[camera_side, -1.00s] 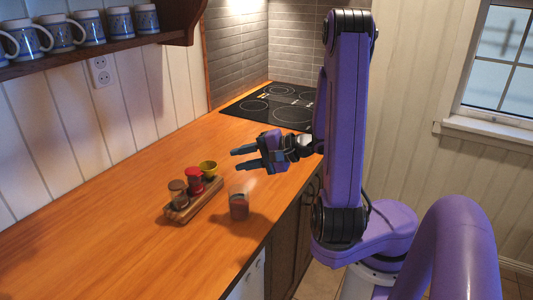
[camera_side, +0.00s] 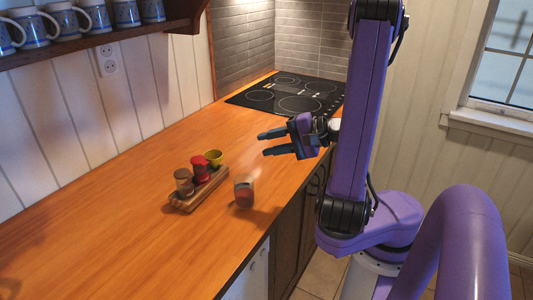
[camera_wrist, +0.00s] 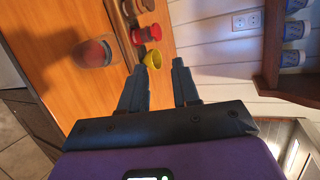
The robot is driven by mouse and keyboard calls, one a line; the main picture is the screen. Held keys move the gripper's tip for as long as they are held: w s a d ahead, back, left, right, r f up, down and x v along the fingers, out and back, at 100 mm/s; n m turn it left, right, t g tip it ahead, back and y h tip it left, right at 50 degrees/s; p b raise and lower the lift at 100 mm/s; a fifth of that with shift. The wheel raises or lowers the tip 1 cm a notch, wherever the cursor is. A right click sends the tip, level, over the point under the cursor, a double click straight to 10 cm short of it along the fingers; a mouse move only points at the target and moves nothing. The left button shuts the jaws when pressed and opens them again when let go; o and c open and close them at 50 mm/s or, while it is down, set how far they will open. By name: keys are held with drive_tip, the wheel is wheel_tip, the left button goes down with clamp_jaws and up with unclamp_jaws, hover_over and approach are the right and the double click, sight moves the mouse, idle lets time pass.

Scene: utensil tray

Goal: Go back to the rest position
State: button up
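My gripper (camera_side: 268,144) is above the wooden counter in the side view, its fingers pointing left. It is open and empty, with a clear gap between the fingers in the wrist view (camera_wrist: 158,70). The clear jar with reddish contents (camera_side: 244,191) stands on the counter below the gripper, apart from it. It also shows in the wrist view (camera_wrist: 92,53). The wooden tray (camera_side: 190,203) holds a brown-topped jar (camera_side: 184,182), a red jar (camera_side: 201,168) and a yellow cup (camera_side: 214,157).
A black cooktop (camera_side: 287,95) lies at the far end of the counter (camera_side: 110,225). A shelf (camera_side: 100,40) with several blue mugs hangs at the upper left. A wall outlet (camera_side: 108,60) is below it. The left part of the counter is clear.

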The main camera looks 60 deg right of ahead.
drive_tip(key=w+a+f+n+g+y, duration=0.25)
drive_tip(key=a+n+g+y, duration=0.35)
drive_tip(key=a+n+g, duration=0.5)
drive_tip(key=s+d+n+g+h, duration=0.1)
drive_tip(key=s+n+g+h, duration=0.1)
drive_tip(key=s+n+h, duration=0.7)
drive_tip(key=shift+s+f+n+h, duration=0.2)
drive_tip(key=shift+s+n+h, duration=0.1)
drive_tip(key=shift+s+n, duration=3.85)
drive_tip(key=shift+w+n, duration=0.35)
